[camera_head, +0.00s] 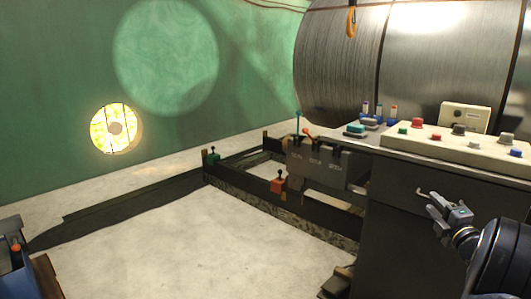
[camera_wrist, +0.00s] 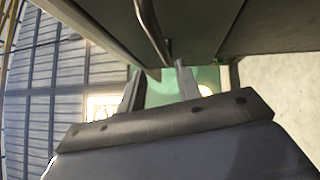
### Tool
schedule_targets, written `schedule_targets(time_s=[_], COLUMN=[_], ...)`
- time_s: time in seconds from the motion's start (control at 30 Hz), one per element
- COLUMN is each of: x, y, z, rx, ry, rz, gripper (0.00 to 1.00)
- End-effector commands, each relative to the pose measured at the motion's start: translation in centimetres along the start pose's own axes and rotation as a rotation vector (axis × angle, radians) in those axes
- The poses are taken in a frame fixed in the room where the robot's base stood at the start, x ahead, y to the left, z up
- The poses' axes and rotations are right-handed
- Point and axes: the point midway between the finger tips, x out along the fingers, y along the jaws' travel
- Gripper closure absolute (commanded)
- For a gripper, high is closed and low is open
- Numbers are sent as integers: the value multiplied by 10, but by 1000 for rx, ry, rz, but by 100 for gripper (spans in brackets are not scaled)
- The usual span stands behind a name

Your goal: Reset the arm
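My gripper (camera_head: 438,211) is at the right of the head view, in front of the dark cabinet (camera_head: 395,235) under the control console. In the wrist view my gripper (camera_wrist: 160,82) shows two fingers apart, with green background between them and nothing held. A light, bent handle (camera_head: 425,193) on the cabinet front is just beyond the fingertips in the head view. A dark curved bar (camera_wrist: 150,28) reaches down toward the gap in the wrist view; I cannot tell whether it touches a finger.
The console (camera_head: 465,150) carries coloured buttons above my gripper. A large metal cylinder (camera_head: 400,60) is behind it. Levers (camera_head: 297,125) and a low dark frame (camera_head: 240,190) stand left of the cabinet. Pale floor (camera_head: 190,235) is open at centre left. A blue box (camera_head: 12,265) is at lower left.

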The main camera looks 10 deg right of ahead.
Motion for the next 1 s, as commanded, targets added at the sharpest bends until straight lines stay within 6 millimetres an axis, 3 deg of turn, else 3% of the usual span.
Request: schedule_targets(time_s=[1.0], x=[-116], y=[32], z=[-116], rx=[1], ry=[0], rz=[-2], gripper=[68])
